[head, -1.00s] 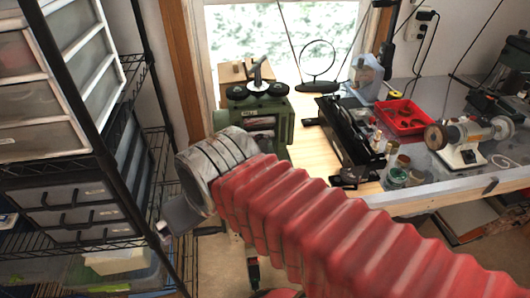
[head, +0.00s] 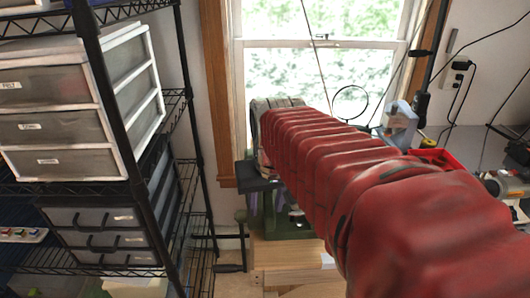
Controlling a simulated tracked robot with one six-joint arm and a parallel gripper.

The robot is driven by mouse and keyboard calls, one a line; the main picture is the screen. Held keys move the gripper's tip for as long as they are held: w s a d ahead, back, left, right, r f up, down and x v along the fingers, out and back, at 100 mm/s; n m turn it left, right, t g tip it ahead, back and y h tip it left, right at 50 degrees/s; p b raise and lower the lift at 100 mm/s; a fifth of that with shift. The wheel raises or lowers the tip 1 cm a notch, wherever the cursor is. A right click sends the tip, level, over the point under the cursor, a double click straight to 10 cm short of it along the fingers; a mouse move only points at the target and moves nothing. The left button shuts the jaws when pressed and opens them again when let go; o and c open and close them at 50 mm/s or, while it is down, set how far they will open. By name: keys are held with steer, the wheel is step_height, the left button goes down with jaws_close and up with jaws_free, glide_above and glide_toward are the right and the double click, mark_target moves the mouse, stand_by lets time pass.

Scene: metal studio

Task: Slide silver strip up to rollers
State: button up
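My gripper (head: 258,177) is at the far end of my red-sleeved arm, in front of the window and over the rolling mill. Only dark grey parts of it show below the grey wrist, and I cannot tell whether its fingers are open or shut. The green rolling mill (head: 282,229) stands on the wooden bench just below and behind my gripper. My arm hides most of the mill, including its rollers. I cannot make out the silver strip; whether my gripper holds it does not show.
A black wire shelf (head: 187,140) with plastic drawers (head: 55,128) stands close on the left. The window (head: 290,70) is behind the mill. A red tray (head: 440,158) and a polishing motor (head: 508,187) are on the bench at right. My arm covers the bench's middle.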

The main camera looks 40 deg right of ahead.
steer(key=d+r, duration=0.1)
steer(key=d, duration=0.2)
steer(key=d+r+m+g, duration=0.1)
steer(key=d, duration=0.2)
steer(key=d+r+m+g, duration=0.1)
steer(key=d, duration=0.2)
steer(key=shift+w+r+y, duration=0.3)
steer(key=shift+w+r, duration=0.05)
steer(key=shift+r, duration=0.05)
steer(key=c, duration=0.7)
steer(key=r, duration=0.3)
steer(key=shift+s+r+g, duration=0.25)
steer(key=shift+r+g, duration=0.05)
jaws_close()
steer(key=shift+s+a+y, duration=0.25)
steer(key=shift+s+y, duration=0.05)
steer(key=shift+s, duration=0.1)
